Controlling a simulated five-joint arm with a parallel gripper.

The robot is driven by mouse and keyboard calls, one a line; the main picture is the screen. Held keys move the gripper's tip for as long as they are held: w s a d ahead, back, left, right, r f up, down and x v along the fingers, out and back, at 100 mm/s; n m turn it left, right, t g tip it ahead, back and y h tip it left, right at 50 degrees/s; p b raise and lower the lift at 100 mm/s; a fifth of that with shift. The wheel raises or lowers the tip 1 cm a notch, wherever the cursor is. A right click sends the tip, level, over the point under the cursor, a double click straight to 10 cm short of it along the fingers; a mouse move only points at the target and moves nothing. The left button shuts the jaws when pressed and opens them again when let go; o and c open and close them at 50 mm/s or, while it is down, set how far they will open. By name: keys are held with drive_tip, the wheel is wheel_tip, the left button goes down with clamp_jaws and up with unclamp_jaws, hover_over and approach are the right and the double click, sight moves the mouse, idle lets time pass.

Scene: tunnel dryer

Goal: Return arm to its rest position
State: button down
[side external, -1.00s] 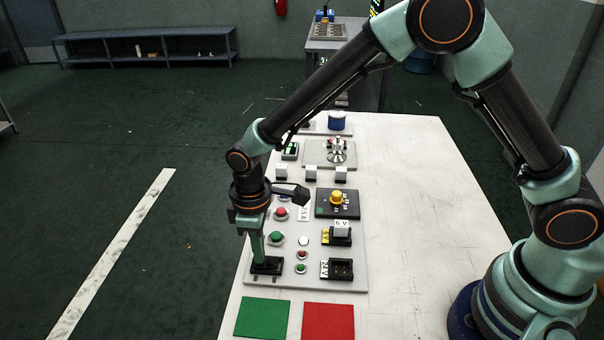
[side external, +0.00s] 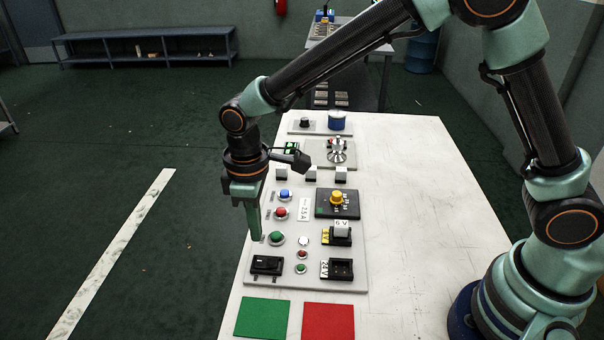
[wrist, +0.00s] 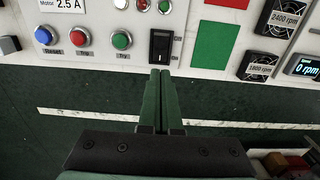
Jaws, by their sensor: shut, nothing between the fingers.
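My gripper (side external: 255,238) points down at the left edge of the control panel (side external: 350,277), above and behind the black rocker switch (side external: 266,265). Its green fingers are together with nothing between them. In the wrist view my gripper (wrist: 160,73) also shows shut, with its tips just below the rocker switch (wrist: 161,46) in the picture. The switch is apart from the fingers in the side view.
Blue (side external: 285,195), red (side external: 281,213) and green (side external: 276,237) buttons line the panel's left side. A yellow knob (side external: 337,198) and a lever (side external: 337,152) stand farther in. Green (side external: 262,318) and red (side external: 328,321) squares lie in front. The table's right side is clear.

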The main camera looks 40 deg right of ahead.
drive_tip(key=s+d+r+m+t, duration=0.2)
drive_tip(key=s+d+r+m, duration=0.2)
drive_tip(key=d+r, duration=0.3)
drive_tip(key=s+d+r+m+t, duration=0.3)
drive_tip(key=s+d+r+m, duration=0.2)
drive_tip(key=d, duration=1)
wheel_tip(320, 180, up, 3)
drive_tip(key=shift+s+d+r+t, duration=0.2)
drive_tip(key=shift+s+t, duration=0.1)
drive_tip(key=shift+s, duration=0.25)
